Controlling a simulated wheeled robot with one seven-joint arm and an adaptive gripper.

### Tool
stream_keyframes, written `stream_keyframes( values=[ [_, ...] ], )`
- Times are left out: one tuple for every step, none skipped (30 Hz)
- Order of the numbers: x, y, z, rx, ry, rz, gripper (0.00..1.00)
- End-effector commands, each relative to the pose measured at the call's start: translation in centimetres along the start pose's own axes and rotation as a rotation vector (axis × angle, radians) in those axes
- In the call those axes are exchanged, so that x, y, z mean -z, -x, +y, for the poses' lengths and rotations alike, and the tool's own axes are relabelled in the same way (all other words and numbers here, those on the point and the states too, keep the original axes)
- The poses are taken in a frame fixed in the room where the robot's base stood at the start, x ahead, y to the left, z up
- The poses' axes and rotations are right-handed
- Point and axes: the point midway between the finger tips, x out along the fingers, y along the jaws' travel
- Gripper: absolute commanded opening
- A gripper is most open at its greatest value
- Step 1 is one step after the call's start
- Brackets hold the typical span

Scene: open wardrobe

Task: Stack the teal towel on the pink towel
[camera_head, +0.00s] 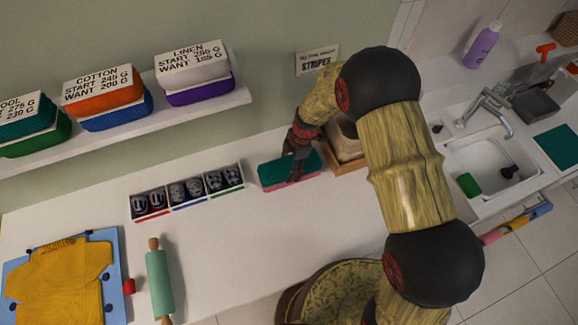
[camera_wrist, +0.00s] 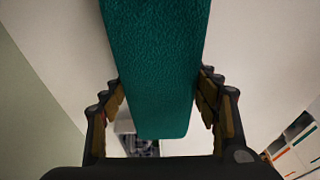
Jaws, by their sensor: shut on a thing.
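The teal towel (camera_head: 272,172) is a folded block over the pink towel (camera_head: 279,187) on the white counter, left of a wooden box. Only a thin pink strip shows along the front edge. I cannot tell whether the two touch or a small gap is left. My gripper (camera_head: 295,168) comes down from above and is shut on the teal towel. In the wrist view the teal towel (camera_wrist: 155,65) runs between the two fingers of my gripper (camera_wrist: 161,105). The pink towel is not visible there.
The wooden box (camera_head: 345,160) stands close on the right. A divided tray (camera_head: 187,205) of dark rolled items lies left. A green rolling pin (camera_head: 159,280) and a yellow shirt (camera_head: 60,280) lie front left. A wall shelf (camera_head: 150,122) holds towel stacks. The counter in front is clear.

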Motion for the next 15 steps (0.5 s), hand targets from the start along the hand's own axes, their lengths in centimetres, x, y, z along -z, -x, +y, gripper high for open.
stream_keyframes(
  values=[
    [-0.02,-0.08,0.03,-0.001,0.0,0.0,0.32],
    [-0.03,-0.11,0.03,-0.001,0.0,0.0,0.32],
    [-0.04,-0.15,0.03,-0.001,0.0,0.0,0.32],
    [-0.05,-0.18,0.03,-0.001,0.0,0.0,0.32],
    [-0.05,-0.2,0.03,-0.001,0.0,0.0,0.32],
    [-0.06,-0.24,0.03,-0.001,0.0,0.0,0.32],
    [-0.07,-0.27,0.03,-0.001,0.0,0.0,0.32],
    [-0.07,-0.29,0.03,-0.001,0.0,0.0,0.32],
    [-0.08,-0.33,0.03,-0.001,0.0,0.0,0.32],
    [-0.09,-0.35,0.03,-0.001,0.0,0.0,0.32],
    [-0.09,-0.38,0.03,-0.001,0.0,0.0,0.32],
    [-0.1,-0.42,0.03,-0.001,0.0,0.0,0.32],
    [-0.11,-0.44,0.03,-0.001,0.0,0.0,0.32],
    [-0.11,-0.47,0.03,-0.001,0.0,0.0,0.32],
    [-0.13,-0.5,0.03,-0.001,0.0,0.0,0.32]
  ],
)
